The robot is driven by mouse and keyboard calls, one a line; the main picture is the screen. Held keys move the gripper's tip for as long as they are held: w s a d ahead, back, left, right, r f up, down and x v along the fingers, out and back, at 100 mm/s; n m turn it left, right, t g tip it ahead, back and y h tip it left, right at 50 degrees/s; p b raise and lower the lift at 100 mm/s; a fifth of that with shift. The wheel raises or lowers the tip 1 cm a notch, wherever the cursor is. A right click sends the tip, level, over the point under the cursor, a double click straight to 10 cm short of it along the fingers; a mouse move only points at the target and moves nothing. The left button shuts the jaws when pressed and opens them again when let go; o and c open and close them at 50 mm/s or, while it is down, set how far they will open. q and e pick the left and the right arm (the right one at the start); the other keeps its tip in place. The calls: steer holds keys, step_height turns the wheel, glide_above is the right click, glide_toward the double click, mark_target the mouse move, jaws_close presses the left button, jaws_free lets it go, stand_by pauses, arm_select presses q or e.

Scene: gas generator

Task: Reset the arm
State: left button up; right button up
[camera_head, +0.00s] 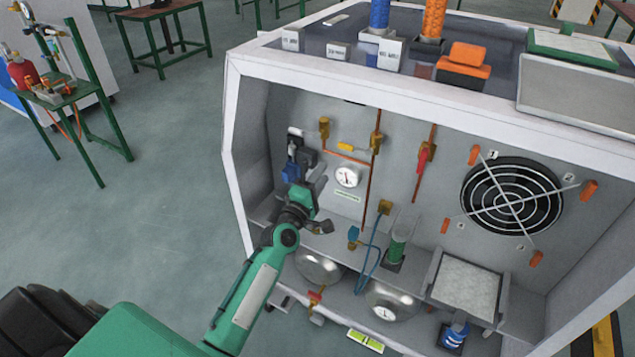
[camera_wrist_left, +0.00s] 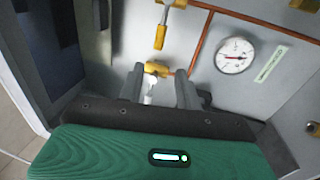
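My left arm, green with grey joints, reaches from the lower left into the open front of the white generator cabinet (camera_head: 236,150). My left gripper (camera_head: 304,157) is by the inner left wall, left of a round pressure gauge (camera_head: 347,177). In the left wrist view the two grey fingers of the left gripper (camera_wrist_left: 158,88) stand apart. A brass fitting (camera_wrist_left: 157,68) shows between and beyond the fingers; I cannot tell whether they touch it. The gauge also shows in that view (camera_wrist_left: 235,55), right of the fingers. My right gripper is not seen.
Brass valves (camera_head: 325,127), copper pipes and a red-handled valve (camera_head: 424,158) line the back panel. A fan (camera_head: 511,196) is at the right. A green cylinder (camera_head: 398,243) and tray (camera_head: 465,287) stand lower. Open floor (camera_head: 160,190) lies left of the cabinet.

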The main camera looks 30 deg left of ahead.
arm_select(q)
steer(key=shift+s+f, duration=0.1)
steer(key=shift+s, duration=0.6)
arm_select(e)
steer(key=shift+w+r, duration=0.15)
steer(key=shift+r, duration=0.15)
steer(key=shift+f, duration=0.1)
